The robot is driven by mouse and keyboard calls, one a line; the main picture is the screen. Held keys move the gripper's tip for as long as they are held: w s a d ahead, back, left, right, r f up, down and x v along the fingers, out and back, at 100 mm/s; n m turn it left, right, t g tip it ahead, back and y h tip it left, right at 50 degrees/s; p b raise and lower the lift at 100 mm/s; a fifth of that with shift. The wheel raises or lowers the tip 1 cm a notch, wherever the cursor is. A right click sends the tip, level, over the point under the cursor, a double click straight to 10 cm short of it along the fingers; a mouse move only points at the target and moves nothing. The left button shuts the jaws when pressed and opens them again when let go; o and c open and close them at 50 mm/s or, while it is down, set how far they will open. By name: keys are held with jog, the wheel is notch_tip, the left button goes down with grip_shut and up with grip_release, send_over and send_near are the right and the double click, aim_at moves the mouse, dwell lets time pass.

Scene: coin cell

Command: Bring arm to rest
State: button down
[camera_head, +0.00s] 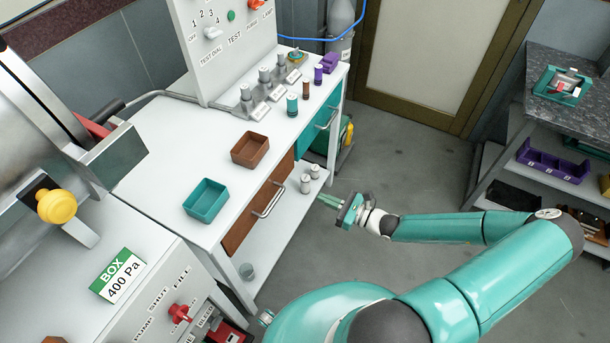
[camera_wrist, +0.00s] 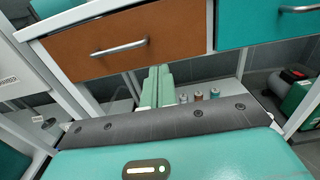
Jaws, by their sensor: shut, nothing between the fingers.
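My gripper (camera_head: 331,203) is in the middle of the head view, out over the floor in front of the white bench. Its fingers are together and hold nothing. My teal arm reaches in from the right and points left toward the bench. In the wrist view the two pale green fingers (camera_wrist: 158,86) lie side by side, below and in front of the brown drawer (camera_wrist: 128,40). I cannot tell the gap between the fingertips and the bench.
The white bench (camera_head: 150,172) carries a teal tray (camera_head: 206,200), a brown tray (camera_head: 249,149) and several small cylinders. Drawer handles (camera_head: 268,198) stick out near my gripper. A grey shelf unit (camera_head: 487,163) stands at the right. Grey floor (camera_head: 400,165) between them is open.

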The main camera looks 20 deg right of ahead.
jog(key=s+a+r+n+g+h, duration=0.2)
jog(key=s+a+r+n+h, duration=0.1)
jog(key=r+n, duration=0.6)
jog(key=s+a+r+n+g+h, duration=0.3)
jog(key=s+r+n+h, duration=0.2)
jog(key=r, duration=1.2)
jog(key=s+a+r+n+g+h, duration=0.2)
jog(key=s+r+n, duration=0.5)
jog(key=r+n, duration=0.6)
jog(key=shift+s+a+n+g+h, duration=0.35)
jog(key=shift+a+h, duration=0.25)
jog(key=shift+h, duration=0.4)
